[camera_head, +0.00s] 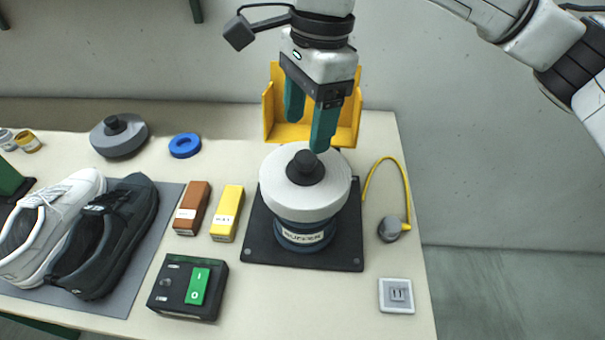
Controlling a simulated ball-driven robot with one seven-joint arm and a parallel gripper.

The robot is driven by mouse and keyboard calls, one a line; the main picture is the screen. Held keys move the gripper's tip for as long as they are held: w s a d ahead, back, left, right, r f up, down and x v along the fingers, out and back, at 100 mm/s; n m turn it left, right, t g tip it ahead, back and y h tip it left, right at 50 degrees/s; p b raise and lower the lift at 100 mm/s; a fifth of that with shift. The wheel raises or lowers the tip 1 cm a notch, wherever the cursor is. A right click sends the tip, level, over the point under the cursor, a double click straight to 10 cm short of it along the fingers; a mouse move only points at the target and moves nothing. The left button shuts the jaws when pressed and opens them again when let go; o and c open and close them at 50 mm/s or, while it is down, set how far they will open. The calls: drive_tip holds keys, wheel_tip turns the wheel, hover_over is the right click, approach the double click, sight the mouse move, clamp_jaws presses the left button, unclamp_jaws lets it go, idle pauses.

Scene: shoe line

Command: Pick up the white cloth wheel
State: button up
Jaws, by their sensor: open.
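The white cloth wheel (274,196) is a thick pale disc with a black knob (306,167) at its centre. It sits flat on top of a dark blue buffer base (304,237), which stands on a black square plate (262,245). My gripper (309,122) has two green fingers and points down. It is open and empty, with its fingertips just above and behind the knob in the picture. One fingertip shows close to the knob; I cannot tell whether they touch.
A yellow open holder (272,105) stands behind the wheel. A yellow cord (401,176) and outlet plate (397,309) lie right.

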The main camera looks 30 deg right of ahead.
sight(305, 156)
drive_tip(key=shift+a+f+p, duration=0.1)
drive_tip(key=shift+f+p, duration=0.6)
drive_tip(key=shift+f, duration=2.2)
drive_tip(key=shift+c, duration=0.2)
clamp_jaws()
